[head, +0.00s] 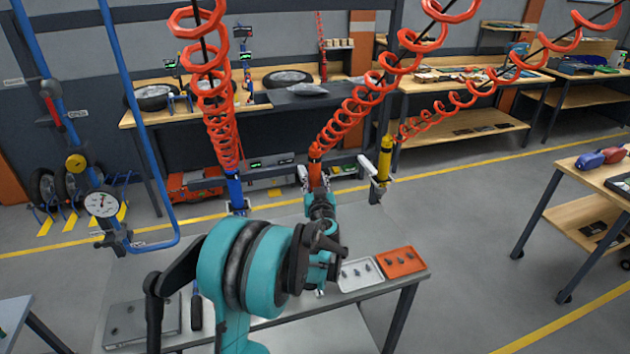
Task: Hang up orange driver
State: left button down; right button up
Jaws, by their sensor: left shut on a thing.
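The orange driver (316,172) hangs upright at the lower end of a red coiled hose, in the middle of the head view. My left gripper (321,200) is shut on its lower part, above the workbench (345,300). The gripper hides the driver's lower end. A small pale holder (303,176) shows close beside the driver on its left; I cannot tell whether they touch. My right gripper is not in view.
A blue driver (235,190) hangs to the left and a yellow driver (385,158) to the right, beside a pale holder arm (369,168). The workbench bears a white tray (345,283), an orange tray (415,262) and a grey plate (150,308).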

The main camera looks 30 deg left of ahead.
pick_arm(q)
jog(key=shift+f+b, duration=0.3)
jog(key=c, duration=1.1)
grip_release()
jog(key=shift+o, duration=0.2)
jog(key=v, duration=1.2)
jog(key=shift+s, duration=0.1)
jog(key=s+d+f+m+g+h+b, duration=0.3)
jog(key=s+d+f, duration=0.5)
jog(key=s, duration=0.3)
jog(key=s+d+f+m+g+h+b, duration=0.3)
jog(key=s+d+f+h, duration=0.4)
jog(key=s+d, duration=0.4)
jog(key=shift+s+f+m+g+h+b, duration=0.4)
jog(key=shift+s+f+m+b, duration=0.35)
jog(key=shift+b, duration=0.45)
